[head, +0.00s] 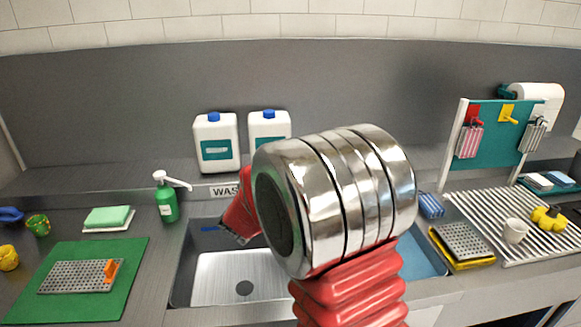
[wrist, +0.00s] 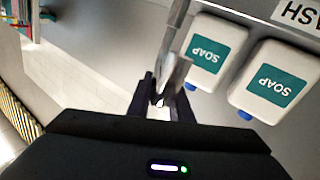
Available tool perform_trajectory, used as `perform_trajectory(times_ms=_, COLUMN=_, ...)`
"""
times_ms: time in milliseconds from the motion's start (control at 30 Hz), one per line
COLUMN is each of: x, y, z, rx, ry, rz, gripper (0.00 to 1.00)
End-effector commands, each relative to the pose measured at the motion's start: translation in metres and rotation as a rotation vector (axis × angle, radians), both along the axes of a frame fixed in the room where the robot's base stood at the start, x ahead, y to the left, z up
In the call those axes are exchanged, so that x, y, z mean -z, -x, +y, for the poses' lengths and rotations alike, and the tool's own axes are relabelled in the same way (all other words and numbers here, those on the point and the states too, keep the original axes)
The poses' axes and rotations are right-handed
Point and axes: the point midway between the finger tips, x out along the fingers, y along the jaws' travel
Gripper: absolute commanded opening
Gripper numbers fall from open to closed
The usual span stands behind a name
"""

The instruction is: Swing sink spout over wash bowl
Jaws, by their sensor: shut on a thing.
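In the wrist view, my gripper (wrist: 165,98) is shut on the grey metal sink spout (wrist: 177,68). The spout runs up from between the dark fingers toward the top edge. In the head view, my red and chrome arm hides the spout and the gripper. The wash bowl (head: 205,282) is the left steel basin, with a dark drain, below a label reading "WAS" (head: 225,191) that my arm partly covers. I cannot tell from the head view which bowl the spout's end is over.
Two white soap jugs (head: 215,143) stand behind the sink. A green pump bottle (head: 166,200) is left of them. A blue-toned second basin (head: 425,262) lies right of my arm. A ribbed drainer (head: 480,212) with a white cup (head: 515,231) is at the right.

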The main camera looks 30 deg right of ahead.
Motion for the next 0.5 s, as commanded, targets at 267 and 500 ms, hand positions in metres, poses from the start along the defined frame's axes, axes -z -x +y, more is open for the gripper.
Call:
perform_trajectory(times_ms=267, x=0.001, y=-0.016, z=0.013, rx=0.114, ry=0.001, rz=0.003, gripper=0.0)
perform_trajectory(times_ms=500, x=0.001, y=-0.025, z=0.018, rx=0.198, ry=0.001, rz=0.003, gripper=0.0)
